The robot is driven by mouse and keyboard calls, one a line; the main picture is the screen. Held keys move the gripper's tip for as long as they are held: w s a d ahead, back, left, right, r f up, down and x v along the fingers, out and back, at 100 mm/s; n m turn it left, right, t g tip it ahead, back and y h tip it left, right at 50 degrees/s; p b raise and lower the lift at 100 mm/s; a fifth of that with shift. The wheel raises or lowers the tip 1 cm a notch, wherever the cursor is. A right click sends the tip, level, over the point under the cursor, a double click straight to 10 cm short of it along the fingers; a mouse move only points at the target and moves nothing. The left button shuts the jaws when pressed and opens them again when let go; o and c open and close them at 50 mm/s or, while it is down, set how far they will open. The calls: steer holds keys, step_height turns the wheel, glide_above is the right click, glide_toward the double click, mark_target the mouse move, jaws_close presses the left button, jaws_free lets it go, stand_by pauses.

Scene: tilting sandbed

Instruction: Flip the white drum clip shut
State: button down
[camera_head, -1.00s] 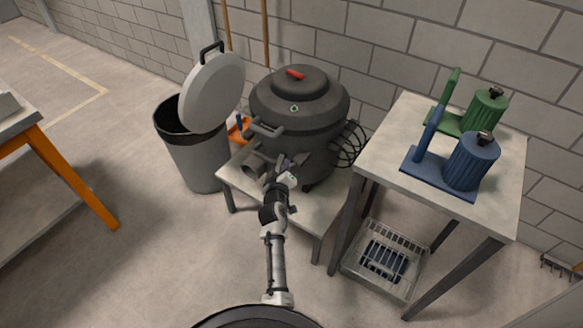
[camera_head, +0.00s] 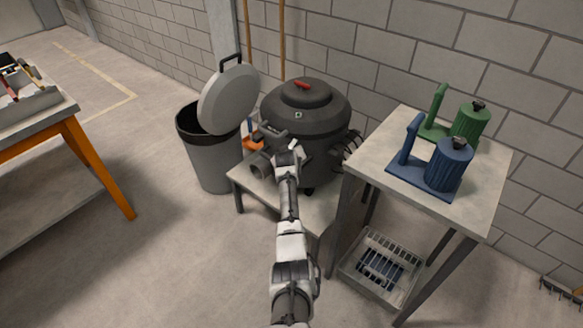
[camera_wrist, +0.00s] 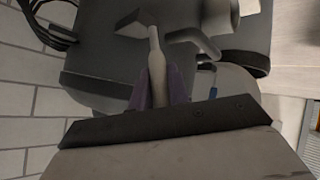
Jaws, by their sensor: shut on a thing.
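The dark grey drum (camera_head: 318,125) with a red-handled lid stands on a low table in the camera_head view. Its curved wall (camera_wrist: 108,45) fills the upper part of the camera_wrist view. A pale, off-white lever (camera_wrist: 156,52) with a wider head, which looks like the drum clip, sticks out between my fingers. My gripper (camera_wrist: 158,82) is shut on this lever, its purplish fingers on both sides of it. In the camera_head view my arm reaches to the drum's front, and its wrist hides the fingertips and the clip.
A grey bin (camera_head: 213,160) with its lid raised stands left of the drum. A table (camera_head: 400,170) with a blue device (camera_head: 447,165) and a green device (camera_head: 468,122) is close on the right. An orange-legged bench (camera_head: 95,170) is at the far left. Open floor lies between.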

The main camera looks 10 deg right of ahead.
steer(key=d+g+y+b, duration=0.1)
steer(key=b, duration=0.1)
steer(key=w+d+m+g+y+b, duration=0.1)
steer(key=b, duration=0.1)
steer(key=shift+w+r+b, duration=0.25)
steer(key=shift+w+b, duration=0.05)
steer(key=shift+b, duration=0.1)
steer(key=b, duration=0.1)
steer(key=g+y+b, duration=0.1)
steer(key=shift+w+d+r+b, duration=0.15)
steer(key=shift+w+d+b, duration=0.15)
steer(key=shift+d+b, duration=0.1)
steer(key=shift+r+y, duration=0.1)
steer(key=shift+y, duration=0.2)
steer(key=c, duration=1.3)
jaws_free()
steer(key=shift+c, duration=0.2)
steer(key=shift+d, duration=0.1)
steer(key=v, duration=1.3)
steer(key=shift+r, duration=0.45)
